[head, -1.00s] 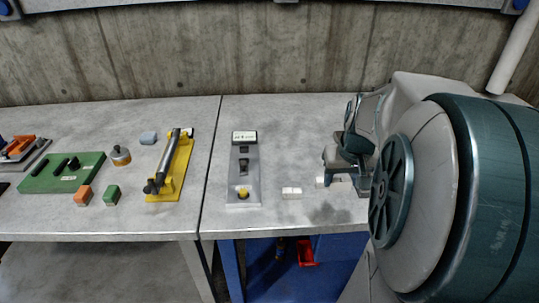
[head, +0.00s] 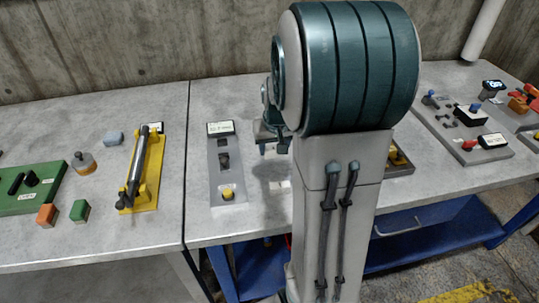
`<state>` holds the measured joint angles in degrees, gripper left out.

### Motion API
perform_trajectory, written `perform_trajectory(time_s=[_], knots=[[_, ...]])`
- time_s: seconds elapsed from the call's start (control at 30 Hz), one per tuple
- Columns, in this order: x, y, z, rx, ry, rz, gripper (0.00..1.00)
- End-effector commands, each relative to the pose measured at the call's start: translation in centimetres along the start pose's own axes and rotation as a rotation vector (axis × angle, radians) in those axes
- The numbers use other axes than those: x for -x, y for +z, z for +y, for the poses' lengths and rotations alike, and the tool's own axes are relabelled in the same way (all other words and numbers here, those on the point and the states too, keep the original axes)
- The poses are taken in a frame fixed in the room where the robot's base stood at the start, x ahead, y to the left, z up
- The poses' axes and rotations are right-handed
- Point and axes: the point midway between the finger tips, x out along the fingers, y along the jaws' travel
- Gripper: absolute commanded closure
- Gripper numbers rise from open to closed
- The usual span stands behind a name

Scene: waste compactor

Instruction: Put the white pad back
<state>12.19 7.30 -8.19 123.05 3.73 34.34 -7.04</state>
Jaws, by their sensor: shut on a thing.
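A small white block-like piece (head: 279,185) lies flat on the grey table, right of the grey metal fixture, partly cut off by my arm. I cannot tell whether it is the white pad or a seat for it. My gripper (head: 271,144) points down above the table, just behind this piece and right of the fixture. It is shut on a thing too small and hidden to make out. A dark shadow lies on the table below it.
The grey fixture (head: 225,163) with a small display and yellow knob stands left of my gripper. A yellow stand with a cylinder (head: 140,172) is further left. A grey panel (head: 455,125) with coloured parts is at the right. My arm hides the table's middle.

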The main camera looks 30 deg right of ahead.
Motion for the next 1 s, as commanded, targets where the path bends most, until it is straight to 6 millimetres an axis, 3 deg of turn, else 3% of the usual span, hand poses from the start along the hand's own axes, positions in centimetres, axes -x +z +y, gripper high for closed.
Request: perform_trajectory(time_s=[0.17, 0.43, 0.87, 0.9, 0.97, 1.0], knots=[[-1.0, -0.6, -0.8, 0.000, 0.000, 0.000, 0.77], [-4.4, 0.3, -0.7, -0.003, 0.000, -0.002, 0.77], [-5.2, 0.5, -0.7, -0.002, 0.001, 0.002, 0.77], [-5.1, 0.5, -0.7, -0.002, 0.001, 0.002, 0.45], [-5.1, 0.5, -0.7, -0.002, 0.001, 0.001, 0.29], [-5.1, 0.5, -0.7, -0.002, 0.001, 0.001, 0.29]])
